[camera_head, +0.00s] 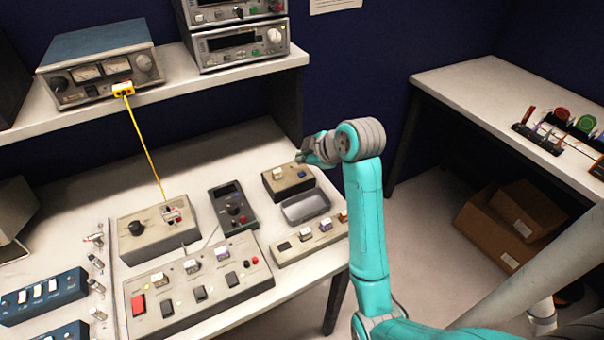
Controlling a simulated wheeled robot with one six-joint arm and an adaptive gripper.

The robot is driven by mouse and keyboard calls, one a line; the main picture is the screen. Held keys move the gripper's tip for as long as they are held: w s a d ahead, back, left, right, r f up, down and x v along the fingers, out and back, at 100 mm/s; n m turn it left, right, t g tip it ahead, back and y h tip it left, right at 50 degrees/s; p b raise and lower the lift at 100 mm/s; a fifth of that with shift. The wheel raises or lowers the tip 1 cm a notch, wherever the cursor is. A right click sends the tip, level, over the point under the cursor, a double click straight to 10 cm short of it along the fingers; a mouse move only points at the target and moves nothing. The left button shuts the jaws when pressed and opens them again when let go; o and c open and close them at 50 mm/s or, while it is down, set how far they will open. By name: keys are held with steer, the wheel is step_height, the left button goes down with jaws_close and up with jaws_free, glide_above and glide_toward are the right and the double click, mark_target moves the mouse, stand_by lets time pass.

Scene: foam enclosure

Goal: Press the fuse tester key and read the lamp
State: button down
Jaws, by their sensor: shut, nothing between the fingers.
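My gripper (304,157) is shut and empty, just above and behind the box's right side in this view. Whether it touches the box cannot be told. My teal arm rises right of the box.
A grey tray (305,207) and a strip of several fuse-like blocks (311,240) lie in front. A handheld meter (233,207) and a wide button panel (198,284) stand left. A yellow cable (147,150) hangs from the shelf instrument. A side table (480,85) stands right.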

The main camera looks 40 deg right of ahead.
steer(key=shift+f, duration=1.3)
steer(key=shift+f, duration=0.2)
stand_by(0.4)
steer(key=shift+f, duration=0.2)
steer(key=shift+f, duration=0.35)
stand_by(0.9)
steer(key=shift+r, duration=0.75)
steer(key=shift+r, duration=0.1)
steer(key=shift+r, duration=2.45)
